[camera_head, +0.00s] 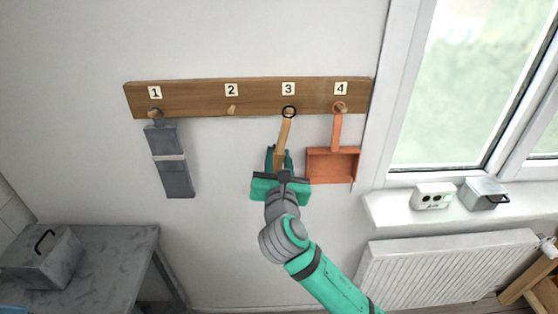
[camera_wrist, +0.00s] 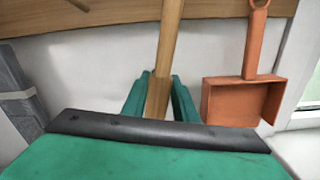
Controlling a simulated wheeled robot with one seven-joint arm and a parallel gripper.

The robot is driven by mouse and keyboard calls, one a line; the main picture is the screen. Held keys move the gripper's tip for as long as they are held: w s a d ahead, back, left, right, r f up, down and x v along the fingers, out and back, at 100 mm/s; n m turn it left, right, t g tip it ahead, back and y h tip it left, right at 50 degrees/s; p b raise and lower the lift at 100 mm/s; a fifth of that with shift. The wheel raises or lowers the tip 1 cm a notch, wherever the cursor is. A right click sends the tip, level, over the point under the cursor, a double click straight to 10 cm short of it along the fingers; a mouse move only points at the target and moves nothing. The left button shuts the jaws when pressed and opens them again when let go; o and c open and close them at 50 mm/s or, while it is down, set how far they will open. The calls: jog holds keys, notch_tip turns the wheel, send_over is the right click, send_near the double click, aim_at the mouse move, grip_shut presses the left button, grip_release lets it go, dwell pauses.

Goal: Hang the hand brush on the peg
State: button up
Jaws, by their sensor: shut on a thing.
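The hand brush shows as a long wooden handle (camera_head: 284,132) with a black ring at its top end. The handle also runs up the middle of the wrist view (camera_wrist: 167,45). My green gripper (camera_head: 279,159) is shut on the lower handle, below the rack; its fingers show on both sides of the handle in the wrist view (camera_wrist: 159,100). The brush head is hidden behind my gripper. The ring lies over the peg under label 3 on the wooden rack (camera_head: 260,101). I cannot tell whether it is around that peg or in front of it.
A grey item (camera_head: 172,162) hangs at label 1. The peg (camera_head: 231,110) at label 2 is bare. An orange dustpan (camera_head: 332,166) hangs at label 4, close right of my gripper. A window sill (camera_head: 400,207) and radiator (camera_head: 450,265) are at the right.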

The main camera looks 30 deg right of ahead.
jog(key=shift+x, duration=1.35)
jog(key=shift+w+d+f, duration=0.2)
jog(key=shift+w+f, duration=0.2)
jog(key=shift+f, duration=0.05)
jog(key=shift+f, duration=0.1)
jog(key=o, duration=1.2)
jog(key=shift+c, duration=0.2)
jog(key=v, duration=1)
jog(key=shift+s, duration=0.4)
jog(key=shift+a+f, duration=0.1)
